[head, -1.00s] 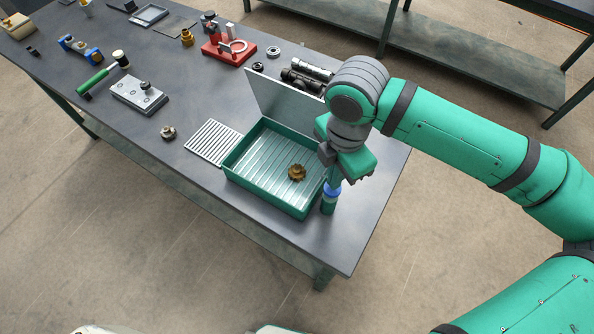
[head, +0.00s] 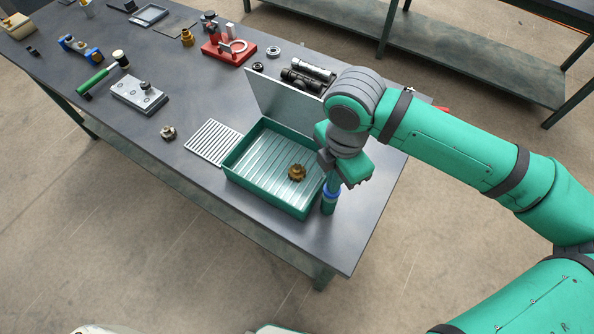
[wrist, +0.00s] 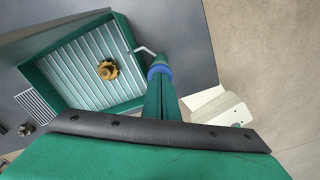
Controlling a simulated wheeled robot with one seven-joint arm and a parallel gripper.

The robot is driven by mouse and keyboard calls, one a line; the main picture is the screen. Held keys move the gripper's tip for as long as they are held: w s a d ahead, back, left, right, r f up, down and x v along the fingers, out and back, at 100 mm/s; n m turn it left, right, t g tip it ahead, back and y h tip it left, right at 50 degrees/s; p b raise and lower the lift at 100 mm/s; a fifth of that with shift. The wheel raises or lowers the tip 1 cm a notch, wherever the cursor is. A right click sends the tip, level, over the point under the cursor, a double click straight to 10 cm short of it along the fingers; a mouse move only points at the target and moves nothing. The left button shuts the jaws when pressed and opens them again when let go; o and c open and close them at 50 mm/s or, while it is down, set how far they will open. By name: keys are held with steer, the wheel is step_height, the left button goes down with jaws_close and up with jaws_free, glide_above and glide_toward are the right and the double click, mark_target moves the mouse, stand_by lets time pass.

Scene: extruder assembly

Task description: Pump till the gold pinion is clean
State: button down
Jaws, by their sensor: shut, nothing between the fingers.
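The gold pinion (head: 297,172) lies in the green washing tray (head: 262,193), towards its right side. It looks brownish gold; its exact dirt is too small to tell. It also shows in the wrist view (wrist: 107,70). A green pump with a blue collar (head: 331,194) stands at the tray's right front corner. In the wrist view the blue collar (wrist: 158,70) and a thin bent spout (wrist: 145,50) pointing over the tray show. My gripper (head: 334,182) is shut and empty, pointing down right over the pump top. Its fingers hide the top, so contact is hard to tell.
A raised grey lid (head: 283,108) stands behind the tray. A slatted grey rack (head: 213,142) lies left of it. Dark cylinders (head: 303,80), a red fixture (head: 229,48) and a plate (head: 138,95) sit farther back. The table front left of the tray is clear.

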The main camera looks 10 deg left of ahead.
steer(key=shift+f, duration=0.7)
steer(key=shift+r, duration=0.1)
steer(key=shift+w+r, duration=0.1)
steer(key=shift+r, duration=1)
step_height(320, 180, up, 6)
steer(key=shift+r, duration=0.1)
